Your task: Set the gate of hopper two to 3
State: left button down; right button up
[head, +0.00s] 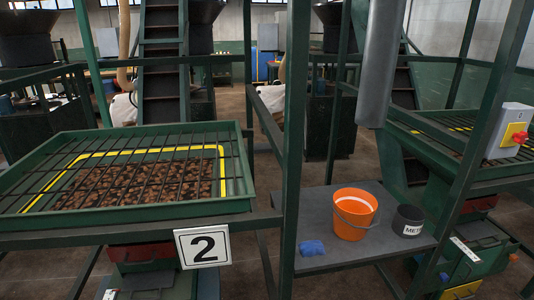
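Hopper two is a wide green tray (240,207) under a dark bar grid at the left, with a white sign reading 2 (203,248) on its front. Brown lumps (150,183) lie inside it, below a yellow line. Dark green metalwork (155,283) shows under the hopper, with part of a white plate (110,294) at the bottom edge. The gate's setting cannot be read; its lower part is cut off by the frame. Neither of my grippers is in view.
A grey bench (315,225) to the right holds an orange bucket (354,213), a dark tin (408,221) and a blue cloth (312,248). A green post (293,150) stands between bench and hopper. Another hopper (455,125) and a switch box (509,132) are at right.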

aim_at(162, 279)
jog(key=u, duration=1.15)
jog(key=i+l, duration=0.1)
jog(key=l, duration=0.75)
